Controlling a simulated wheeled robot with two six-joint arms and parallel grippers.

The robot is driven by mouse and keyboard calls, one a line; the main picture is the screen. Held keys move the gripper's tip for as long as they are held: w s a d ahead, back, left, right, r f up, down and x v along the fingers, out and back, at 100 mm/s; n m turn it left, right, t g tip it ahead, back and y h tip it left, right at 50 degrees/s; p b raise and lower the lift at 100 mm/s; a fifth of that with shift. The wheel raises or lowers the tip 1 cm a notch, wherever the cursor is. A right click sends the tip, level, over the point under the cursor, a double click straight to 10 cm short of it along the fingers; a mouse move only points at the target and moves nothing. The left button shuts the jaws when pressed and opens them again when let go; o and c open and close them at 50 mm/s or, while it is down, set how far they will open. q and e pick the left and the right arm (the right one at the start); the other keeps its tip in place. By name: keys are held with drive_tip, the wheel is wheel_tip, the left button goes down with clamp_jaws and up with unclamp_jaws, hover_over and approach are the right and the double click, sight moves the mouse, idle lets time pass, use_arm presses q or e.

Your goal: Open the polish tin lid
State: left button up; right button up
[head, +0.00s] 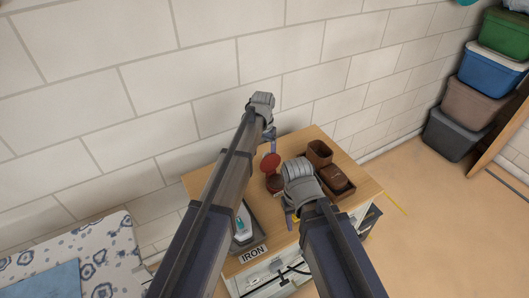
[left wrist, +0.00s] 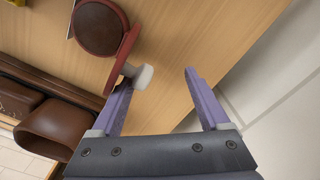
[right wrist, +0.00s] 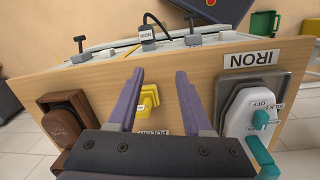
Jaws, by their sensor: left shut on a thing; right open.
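The polish tin (head: 275,184) sits on the wooden cabinet top; the left wrist view shows its round dark brown inside (left wrist: 102,27). Its red lid (head: 270,162) stands raised beside the tin, and in the left wrist view it shows nearly edge-on (left wrist: 124,55) with a pale grey tab. My left gripper (head: 268,136) is at the lid; the tab lies between its fingers (left wrist: 160,88), against one of them. My right gripper (head: 291,212) is open near the cabinet's front; its fingers (right wrist: 158,80) frame a yellow object (right wrist: 150,98) beside a POLISH label (right wrist: 152,132).
An iron (right wrist: 250,110) rests on a grey plate on the other side, by an IRON label (head: 253,254). The block wall is close behind. Stacked bins (head: 452,134) stand far right.

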use_arm(q)
drive_tip(key=shift+w+a+r, duration=0.1)
drive_tip(key=shift+r, duration=0.05)
use_arm(e)
drive_tip(key=shift+r, duration=0.15)
use_arm(q)
drive_tip(key=shift+r+p, duration=0.2)
drive_tip(key=shift+p, duration=0.25)
use_arm(e)
drive_tip(key=shift+r, duration=0.25)
use_arm(q)
wheel_tip(320, 180, up, 7)
drive_tip(key=p, duration=0.7)
use_arm(e)
wheel_tip(320, 180, up, 7)
use_arm(q)
drive_tip(key=s+y, duration=0.1)
drive_tip(key=s, duration=2.6)
drive_tip(key=shift+s+d, duration=0.35)
drive_tip(key=shift+s, duration=0.05)
drive_tip(key=shift+r, duration=0.1)
